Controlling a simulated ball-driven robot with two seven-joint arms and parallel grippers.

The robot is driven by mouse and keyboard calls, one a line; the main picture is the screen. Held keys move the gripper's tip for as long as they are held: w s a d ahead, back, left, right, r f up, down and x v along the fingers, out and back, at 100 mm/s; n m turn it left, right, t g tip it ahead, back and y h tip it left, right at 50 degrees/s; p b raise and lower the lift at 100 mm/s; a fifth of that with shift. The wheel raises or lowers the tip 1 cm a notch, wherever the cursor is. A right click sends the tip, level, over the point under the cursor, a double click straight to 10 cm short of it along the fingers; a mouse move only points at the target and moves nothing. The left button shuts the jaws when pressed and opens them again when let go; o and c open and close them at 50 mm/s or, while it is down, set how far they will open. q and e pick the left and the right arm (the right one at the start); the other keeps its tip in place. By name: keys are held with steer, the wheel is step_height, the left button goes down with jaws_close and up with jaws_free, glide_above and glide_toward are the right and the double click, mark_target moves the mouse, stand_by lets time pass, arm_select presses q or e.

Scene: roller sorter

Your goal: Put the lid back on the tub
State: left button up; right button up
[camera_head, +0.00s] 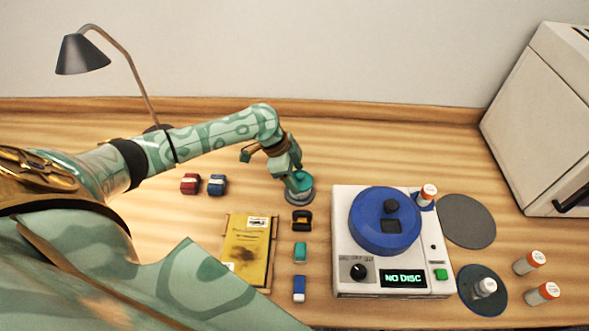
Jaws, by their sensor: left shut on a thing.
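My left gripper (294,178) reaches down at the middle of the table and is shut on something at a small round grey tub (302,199). A teal round piece, apparently the lid (301,181), shows at the tub's top, right at the fingertips. The gripper covers part of it, so I cannot tell whether the lid is seated on the tub or held just above it. My right gripper is not in view.
A white machine (343,272) with a blue round cover (378,238) stands to the right; its display reads "NO DISC".

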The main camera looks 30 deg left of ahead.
arm_select(q)
steer(key=shift+p, duration=0.35)
stand_by(0.5)
steer(key=shift+f, duration=0.1)
steer(key=o, duration=1.2)
steer(key=shift+o, duration=0.2)
step_height(320, 180, up, 7)
steer(key=p, duration=0.7)
steer(key=shift+p, duration=0.35)
steer(key=shift+c, duration=0.3)
jaws_close()
